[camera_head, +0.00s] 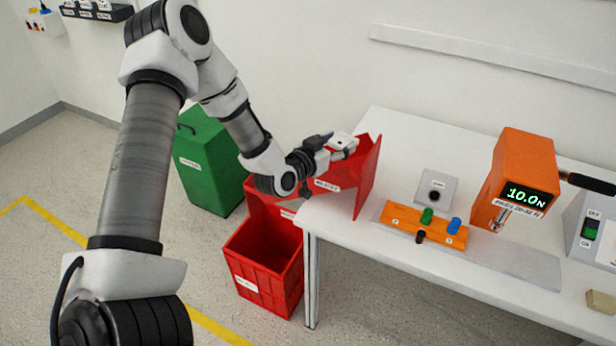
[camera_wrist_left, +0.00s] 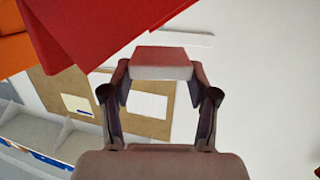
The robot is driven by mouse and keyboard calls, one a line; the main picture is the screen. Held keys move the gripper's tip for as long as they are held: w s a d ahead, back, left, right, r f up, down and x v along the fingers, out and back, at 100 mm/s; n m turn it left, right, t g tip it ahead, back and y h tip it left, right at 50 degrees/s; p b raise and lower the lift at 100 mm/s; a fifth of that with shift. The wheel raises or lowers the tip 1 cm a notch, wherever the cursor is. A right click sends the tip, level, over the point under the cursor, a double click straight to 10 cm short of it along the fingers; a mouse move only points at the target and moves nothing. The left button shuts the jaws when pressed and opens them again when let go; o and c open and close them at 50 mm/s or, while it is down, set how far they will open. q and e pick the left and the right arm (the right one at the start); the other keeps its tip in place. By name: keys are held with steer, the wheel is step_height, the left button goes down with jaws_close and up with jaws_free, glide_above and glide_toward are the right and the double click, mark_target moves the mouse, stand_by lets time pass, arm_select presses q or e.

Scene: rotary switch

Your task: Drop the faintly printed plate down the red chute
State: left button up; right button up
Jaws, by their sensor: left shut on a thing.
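My left gripper (camera_head: 330,150) is shut on a small pale plate (camera_head: 342,140), held above the red chute (camera_head: 368,178) at the left end of the table. In the left wrist view the plate (camera_wrist_left: 162,72) sits between the two fingertips, its near edge white and its broad face shaded reddish. No print on it can be made out. The chute has red walls and a white label, and my gripper hides part of it. A red wall (camera_wrist_left: 95,30) fills the upper left of the wrist view. My right gripper is not in view.
A red crate (camera_head: 262,270) stands on the floor below the chute, and a green bin (camera_head: 207,160) behind it. On the white table (camera_head: 340,232) are an orange block with coloured knobs (camera_head: 398,216), an orange gauge reading 10.0 N (camera_head: 520,175) and a switch box (camera_head: 590,228).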

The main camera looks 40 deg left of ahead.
arm_select(q)
steer(key=shift+s+a+r, duration=0.1)
steer(key=shift+s+r, duration=0.1)
steer(key=o, duration=1.1)
steer(key=shift+s+r, duration=0.15)
steer(key=shift+s, duration=0.1)
steer(key=shift+o, duration=0.6)
steer(key=shift+w+f, duration=0.2)
steer(key=shift+w, duration=0.1)
steer(key=s+r, duration=0.1)
steer(key=s, duration=1.1)
steer(key=shift+r, duration=0.4)
steer(key=shift+w, duration=0.1)
